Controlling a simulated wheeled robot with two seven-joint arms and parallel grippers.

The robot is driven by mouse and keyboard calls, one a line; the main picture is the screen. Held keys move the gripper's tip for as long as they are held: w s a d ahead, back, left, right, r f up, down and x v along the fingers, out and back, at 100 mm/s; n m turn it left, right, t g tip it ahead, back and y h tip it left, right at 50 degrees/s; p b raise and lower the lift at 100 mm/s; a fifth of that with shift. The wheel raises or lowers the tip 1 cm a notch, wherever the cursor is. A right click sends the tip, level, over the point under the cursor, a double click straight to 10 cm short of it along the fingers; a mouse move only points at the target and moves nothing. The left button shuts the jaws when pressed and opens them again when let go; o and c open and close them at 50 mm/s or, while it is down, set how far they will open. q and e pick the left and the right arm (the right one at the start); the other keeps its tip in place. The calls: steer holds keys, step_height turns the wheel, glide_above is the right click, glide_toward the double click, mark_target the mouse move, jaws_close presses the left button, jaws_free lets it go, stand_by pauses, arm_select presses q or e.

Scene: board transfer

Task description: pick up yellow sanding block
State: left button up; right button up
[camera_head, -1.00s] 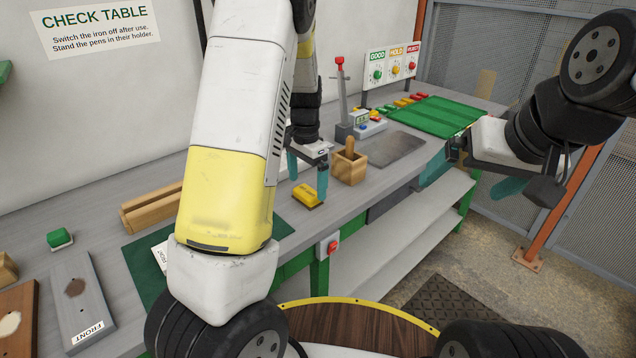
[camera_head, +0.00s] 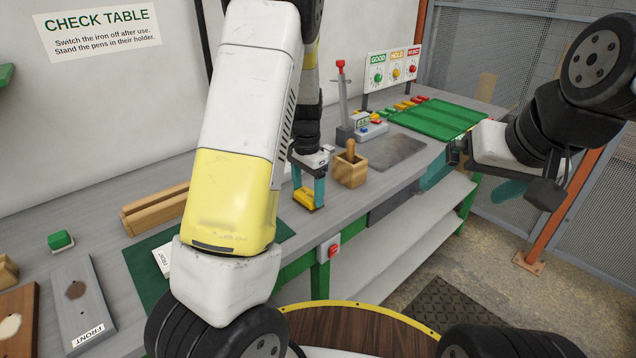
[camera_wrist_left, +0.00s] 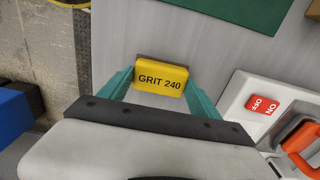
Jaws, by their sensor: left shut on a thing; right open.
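The yellow sanding block (camera_head: 305,198) lies on the grey table near its front edge. In the left wrist view the yellow block (camera_wrist_left: 162,77) shows the print "GRIT 240" and a brown underside edge. My left gripper (camera_head: 308,196) points down at the block, with its teal fingers on either side of it. In the left wrist view the left gripper's fingers (camera_wrist_left: 160,90) flank the block's two ends, shut on it. The block appears to be still at table height. My right gripper (camera_head: 488,178) is open and empty, off to the right beyond the table's front edge.
A wooden holder (camera_head: 350,168) stands right beside the left gripper. A green mat (camera_head: 145,262) lies to the left, partly behind my left arm. A red switch (camera_head: 333,250) sits on the table's front. A grey plate (camera_head: 398,152) and green tray (camera_head: 440,120) lie further right.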

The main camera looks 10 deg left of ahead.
mark_target(308, 194)
arm_select(q)
steer(key=shift+r, duration=0.15)
step_height(308, 194, up, 4)
steer(key=shift+f, duration=0.2)
steer(key=s, duration=1)
steer(key=s+r, duration=0.1)
steer(key=s, duration=0.5)
steer(key=shift+a, duration=0.4)
